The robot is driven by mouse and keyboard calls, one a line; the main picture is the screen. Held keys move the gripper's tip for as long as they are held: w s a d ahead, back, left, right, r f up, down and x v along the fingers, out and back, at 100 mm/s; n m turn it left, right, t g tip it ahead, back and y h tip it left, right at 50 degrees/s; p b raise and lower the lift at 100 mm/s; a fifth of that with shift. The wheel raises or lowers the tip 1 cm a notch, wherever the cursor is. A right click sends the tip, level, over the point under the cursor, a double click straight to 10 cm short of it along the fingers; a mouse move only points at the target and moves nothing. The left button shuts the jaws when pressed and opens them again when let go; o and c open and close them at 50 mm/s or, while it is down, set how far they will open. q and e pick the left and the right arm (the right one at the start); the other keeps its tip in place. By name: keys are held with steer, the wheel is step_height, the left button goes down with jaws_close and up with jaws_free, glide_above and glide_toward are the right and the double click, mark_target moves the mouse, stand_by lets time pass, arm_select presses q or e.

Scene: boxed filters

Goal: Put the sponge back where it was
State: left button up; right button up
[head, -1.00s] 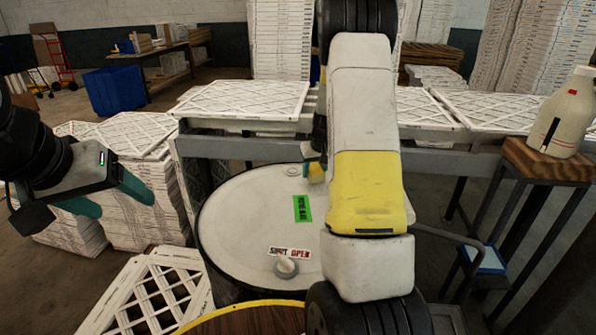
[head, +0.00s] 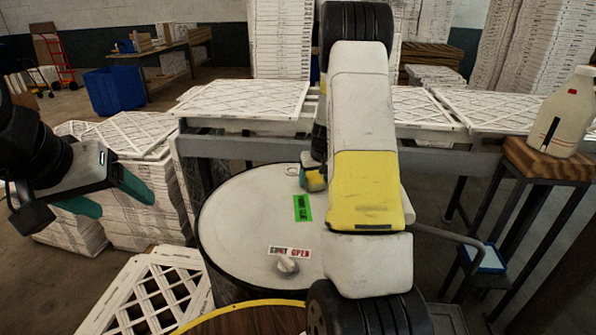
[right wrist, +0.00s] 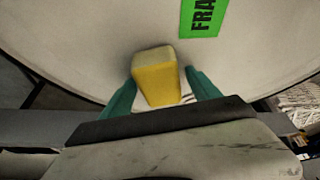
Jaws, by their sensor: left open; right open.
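The yellow sponge (right wrist: 158,80) is between the two teal fingers of my right gripper (right wrist: 160,90) in the right wrist view. The jaws are open around it, over the white round drum lid. I cannot tell whether the sponge rests on the lid. In the head view the sponge (head: 316,182) shows small, left of my right forearm, which hides most of that gripper. The white drum lid (head: 240,230) bears a green label (head: 302,208) and a shut/open knob (head: 287,265). My left gripper (head: 115,198) is open and empty at the left, away from the drum.
White lattice filters (head: 245,98) lie on the grey conveyor behind the drum. A cream bottle (head: 568,115) stands on a wooden-topped stand (head: 545,160) at the right. A blue-edged pad (head: 488,258) lies lower right. Another filter (head: 150,295) is at the front left.

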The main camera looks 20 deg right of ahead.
steer(key=v, duration=1.2)
steer(key=s+a+r+t+y, duration=0.1)
steer(key=s+a+r+y, duration=0.1)
steer(key=s+a+r, duration=1.1)
steer(key=s+a, duration=0.2)
steer(key=s, duration=0.5)
steer(key=s+a+r+n, duration=0.1)
steer(key=s+a+r, duration=0.1)
steer(key=s, duration=0.7)
steer(key=shift+a+r+t, duration=0.25)
steer(key=shift+a+t, duration=0.15)
steer(key=shift+s, duration=0.1)
